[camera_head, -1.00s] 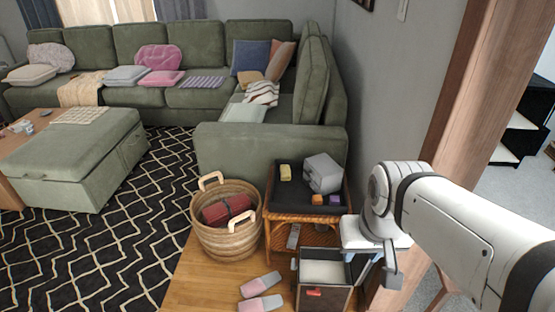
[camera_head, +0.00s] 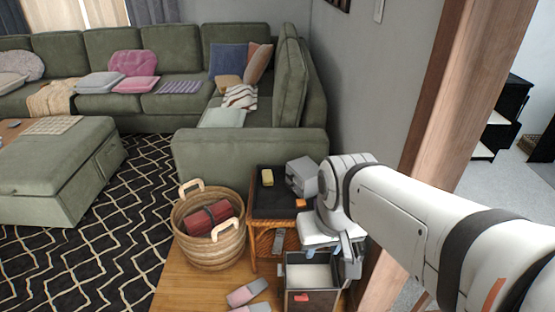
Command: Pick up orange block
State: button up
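The small orange block (camera_head: 301,203) lies on the dark top of the wicker side table (camera_head: 275,208), near its right front part. A yellow block (camera_head: 267,178) lies farther back on the same top, and a grey boxy object (camera_head: 300,174) stands behind the orange block. My gripper (camera_head: 336,258) points down to the right of and in front of the orange block, apart from it in the picture. My arm hides the table's right edge. The fingers are small and partly overlapped, so I cannot tell how far apart they are.
A wicker basket (camera_head: 187,228) with a dark red roll stands left of the table. An open bin (camera_head: 309,275) stands below my gripper. Pink-grey slippers (camera_head: 246,292) lie on the wooden floor. A wooden post (camera_head: 440,110) rises close to my arm. The green sofa (camera_head: 245,150) is behind the table.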

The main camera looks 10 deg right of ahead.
aim_at(301, 204)
jog(key=i, duration=0.9)
jog(key=u, duration=0.05)
